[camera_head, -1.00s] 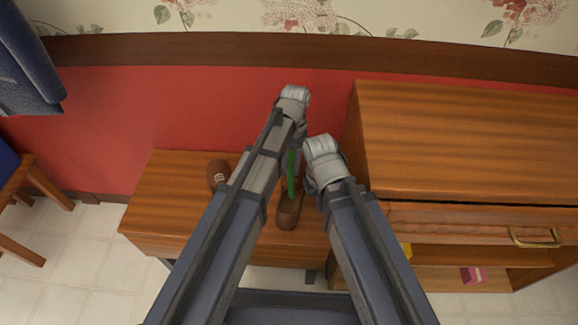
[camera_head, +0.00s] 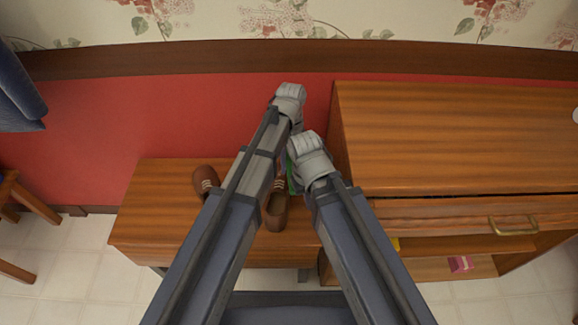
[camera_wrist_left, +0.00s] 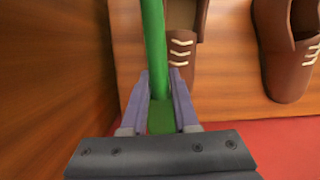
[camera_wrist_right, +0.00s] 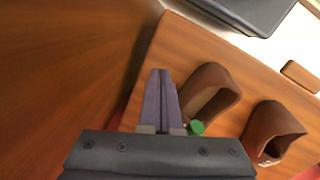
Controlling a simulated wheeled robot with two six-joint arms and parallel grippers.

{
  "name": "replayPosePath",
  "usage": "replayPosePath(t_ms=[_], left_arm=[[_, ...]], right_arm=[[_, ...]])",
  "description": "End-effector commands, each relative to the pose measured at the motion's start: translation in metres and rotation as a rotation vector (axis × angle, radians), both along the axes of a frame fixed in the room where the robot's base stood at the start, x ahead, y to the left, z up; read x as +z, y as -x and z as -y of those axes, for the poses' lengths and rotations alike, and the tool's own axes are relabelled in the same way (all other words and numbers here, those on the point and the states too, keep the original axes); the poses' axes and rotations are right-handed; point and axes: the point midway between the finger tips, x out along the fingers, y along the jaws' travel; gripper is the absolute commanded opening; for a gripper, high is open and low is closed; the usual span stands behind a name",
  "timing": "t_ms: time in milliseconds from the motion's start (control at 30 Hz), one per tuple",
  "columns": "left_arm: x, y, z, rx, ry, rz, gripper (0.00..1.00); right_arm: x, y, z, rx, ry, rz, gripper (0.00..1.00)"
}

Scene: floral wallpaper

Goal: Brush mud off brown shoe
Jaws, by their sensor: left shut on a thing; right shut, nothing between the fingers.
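My left gripper (camera_wrist_left: 160,82) is shut on the green handle of the brush (camera_wrist_left: 153,40). In the head view a sliver of the green brush (camera_head: 291,180) shows between my arms, just right of the nearer brown shoe (camera_head: 276,214). Its bristles are hidden, and I cannot tell if it touches the shoe. In the right wrist view a round green end (camera_wrist_right: 197,128) shows beside that shoe (camera_wrist_right: 222,82). A second brown shoe (camera_head: 204,180) is to the left. I cannot make out mud. My right gripper (camera_wrist_right: 160,76) is shut and empty near the brush.
The shoes stand on a low wooden bench (camera_head: 150,215). A taller wooden cabinet (camera_head: 450,135) stands close on the right, with a drawer handle (camera_head: 513,226) and a pink item (camera_head: 460,264) on its lower shelf. A red wall (camera_head: 180,115) is behind. The bench's left end is clear.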

Motion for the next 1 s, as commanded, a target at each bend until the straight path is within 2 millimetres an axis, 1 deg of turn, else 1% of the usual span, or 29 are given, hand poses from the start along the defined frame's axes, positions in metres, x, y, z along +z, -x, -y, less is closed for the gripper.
replayPosePath(t_ms=[33,333,433,767,867,1000], left_arm=[[0.011,-0.002,0.000,0.001,-0.001,-0.001,0.00],[0.038,-0.009,0.000,0.002,-0.002,-0.002,0.00],[0.041,-0.010,0.000,0.001,-0.003,-0.002,0.00],[0.041,-0.010,0.000,0.001,-0.003,-0.002,0.00],[0.046,-0.011,0.000,0.001,-0.003,-0.002,0.00],[0.059,-0.014,0.000,0.001,-0.003,-0.002,0.00]], right_arm=[[0.011,0.000,0.000,0.000,0.000,0.000,0.00],[0.038,0.000,0.000,0.000,0.000,0.000,0.00],[0.041,0.000,0.000,0.000,0.000,0.000,0.00],[0.041,0.000,0.000,0.000,0.000,0.000,0.00],[0.046,0.000,0.000,0.000,0.000,0.000,0.00],[0.058,0.000,0.000,0.000,0.000,0.000,0.00]])
